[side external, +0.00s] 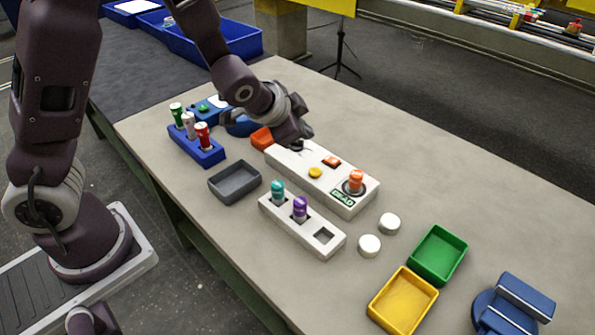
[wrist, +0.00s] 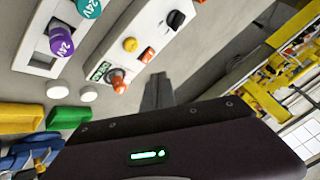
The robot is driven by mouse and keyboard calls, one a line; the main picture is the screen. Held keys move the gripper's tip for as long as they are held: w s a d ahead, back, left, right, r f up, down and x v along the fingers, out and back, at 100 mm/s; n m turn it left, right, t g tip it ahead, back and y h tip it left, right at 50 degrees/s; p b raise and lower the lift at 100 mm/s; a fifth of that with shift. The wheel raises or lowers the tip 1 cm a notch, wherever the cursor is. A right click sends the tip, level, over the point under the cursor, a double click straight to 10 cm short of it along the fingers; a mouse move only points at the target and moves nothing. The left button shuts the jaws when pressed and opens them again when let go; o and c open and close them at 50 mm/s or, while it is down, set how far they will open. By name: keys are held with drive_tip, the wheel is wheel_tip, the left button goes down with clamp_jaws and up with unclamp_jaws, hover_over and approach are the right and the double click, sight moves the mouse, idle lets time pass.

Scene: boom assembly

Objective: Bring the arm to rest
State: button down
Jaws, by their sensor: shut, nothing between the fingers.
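My gripper (side external: 301,148) is at the far end of the white control box (side external: 322,176) in the side view, close above or beside it. The gripper is shut with nothing in it; its fingers (wrist: 158,90) show dark and together in the wrist view, over bare table. The box carries an orange knob (side external: 356,178) on a dark round base by a green label, a yellow button (side external: 315,172), an orange-red switch (side external: 332,161) and a black part (wrist: 176,19) seen in the wrist view. Whether the gripper touches the box I cannot tell.
A white rack (side external: 302,228) holds teal and purple cylinders, with one slot empty. A blue rack (side external: 196,150) holds green, white and red ones. A grey tray (side external: 235,182), white caps (side external: 369,245), a green bin (side external: 438,255) and a yellow bin (side external: 403,300) stand around.

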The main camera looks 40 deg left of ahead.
drive_tip(key=s+a+r+n+g+h, duration=0.15)
drive_tip(key=s+r+n, duration=0.25)
drive_tip(key=s+r, duration=0.95)
drive_tip(key=s+d+r+n+g, duration=0.1)
drive_tip(key=s+n, duration=0.1)
drive_tip(key=s, duration=1.3)
drive_tip(key=shift+y, duration=0.35)
